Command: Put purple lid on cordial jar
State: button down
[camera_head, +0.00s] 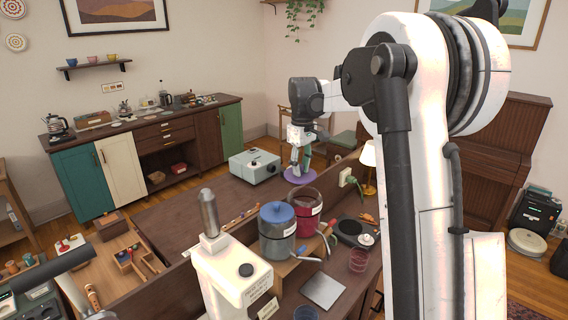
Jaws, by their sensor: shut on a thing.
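The purple lid (299,176) is a flat disc beyond the jars, to the right of a pale box. My gripper (297,167) is above the lid and shut on it at its middle, where the fingers hide the grip. I cannot tell whether the lid touches the table or hangs just above it. A dark red jar (305,221) with an open top stands nearer the camera and is probably the cordial jar; its label is too small to read. The lid is apart from this jar.
A grey jar with a blue lid (277,213) stands close to the red jar's left. A pale blue-grey box (255,165) is left of my gripper. A white dispenser (232,277), a grey plate (323,291) and a red glass (358,260) are nearer. The dark table (185,210) has bare room at left.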

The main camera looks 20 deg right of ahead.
jog(key=shift+w+d+p, duration=0.2)
jog(key=shift+d+p, duration=0.2)
jog(key=shift+d, duration=0.7)
jog(key=shift+f, duration=0.15)
jog(key=shift+f, duration=0.15)
jog(key=shift+f+b, duration=1.2)
jog(key=shift+f, duration=1.5)
jog(key=shift+f+b, duration=0.85)
jog(key=shift+b, duration=0.15)
jog(key=c, duration=1.5)
grip_release()
jog(key=shift+r, duration=0.1)
jog(key=shift+r+p, duration=1.4)
jog(key=shift+r, duration=1.5)
